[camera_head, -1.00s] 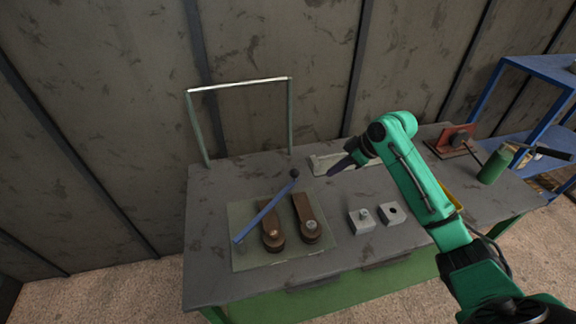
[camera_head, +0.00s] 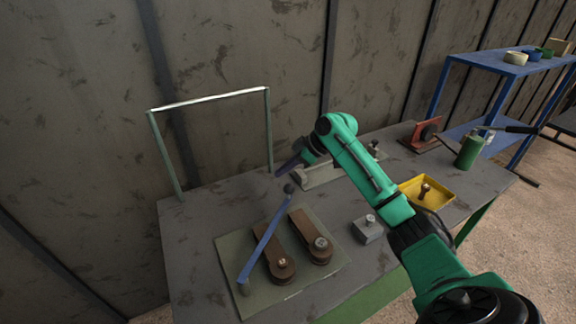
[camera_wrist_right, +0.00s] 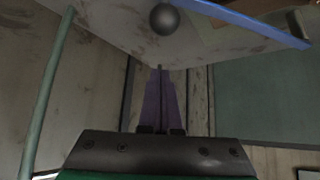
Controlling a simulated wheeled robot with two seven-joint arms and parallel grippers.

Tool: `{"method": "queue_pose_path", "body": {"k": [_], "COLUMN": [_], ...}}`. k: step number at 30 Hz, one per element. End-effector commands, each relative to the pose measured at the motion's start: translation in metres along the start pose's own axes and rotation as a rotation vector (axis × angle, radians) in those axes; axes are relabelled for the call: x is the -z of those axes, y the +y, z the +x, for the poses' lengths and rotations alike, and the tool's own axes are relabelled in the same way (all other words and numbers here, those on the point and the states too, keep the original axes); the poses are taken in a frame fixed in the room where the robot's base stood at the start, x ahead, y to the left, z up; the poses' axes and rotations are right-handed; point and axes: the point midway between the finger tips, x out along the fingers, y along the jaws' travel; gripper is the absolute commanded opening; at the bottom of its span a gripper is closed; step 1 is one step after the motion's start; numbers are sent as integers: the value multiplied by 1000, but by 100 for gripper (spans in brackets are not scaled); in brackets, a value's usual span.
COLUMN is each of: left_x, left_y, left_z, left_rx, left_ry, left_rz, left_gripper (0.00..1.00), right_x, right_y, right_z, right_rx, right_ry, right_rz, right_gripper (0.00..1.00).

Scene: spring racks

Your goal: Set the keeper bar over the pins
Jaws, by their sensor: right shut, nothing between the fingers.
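A blue bar (camera_head: 264,238) with a dark ball (camera_head: 289,188) at its far end slants beside two brown arms on the mat. I cannot tell whether it is the keeper bar. Each brown arm, left (camera_head: 267,252) and right (camera_head: 309,232), has a round near end with a metal pin or bolt head on top. My right gripper (camera_head: 279,172) is shut and empty, just beyond the dark ball. In the right wrist view its purple fingers (camera_wrist_right: 160,95) are together, with the ball (camera_wrist_right: 165,18) and blue bar (camera_wrist_right: 255,22) apart from them. My left gripper is out of view.
A pale long piece (camera_head: 318,176) lies at the back, partly behind my arm. A grey block with a stud (camera_head: 368,230), a yellow tray (camera_head: 435,192) and a green canister (camera_head: 468,152) stand to the right. An upright metal frame (camera_head: 215,99) stands at the back left.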

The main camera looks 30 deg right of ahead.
Motion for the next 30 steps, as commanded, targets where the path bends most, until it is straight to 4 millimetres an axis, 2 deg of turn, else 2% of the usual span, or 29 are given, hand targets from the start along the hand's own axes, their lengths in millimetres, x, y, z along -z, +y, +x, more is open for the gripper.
{"method": "queue_pose_path", "body": {"k": [1,7,10,15,30], "left_x": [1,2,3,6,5], "left_y": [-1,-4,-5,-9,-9], "left_z": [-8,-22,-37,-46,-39], "left_rx": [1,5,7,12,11], "left_ry": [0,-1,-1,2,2], "left_rz": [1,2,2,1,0], "left_gripper": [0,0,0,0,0], "right_x": [3,3,-13,-31,-32], "right_y": [-1,-1,0,-1,1], "right_z": [8,53,40,33,38], "right_rx": [5,3,-1,1,0], "right_ry": [0,0,-5,-3,0], "right_rz": [2,2,2,0,-1], "right_gripper": [0,0,0,0,0]}}
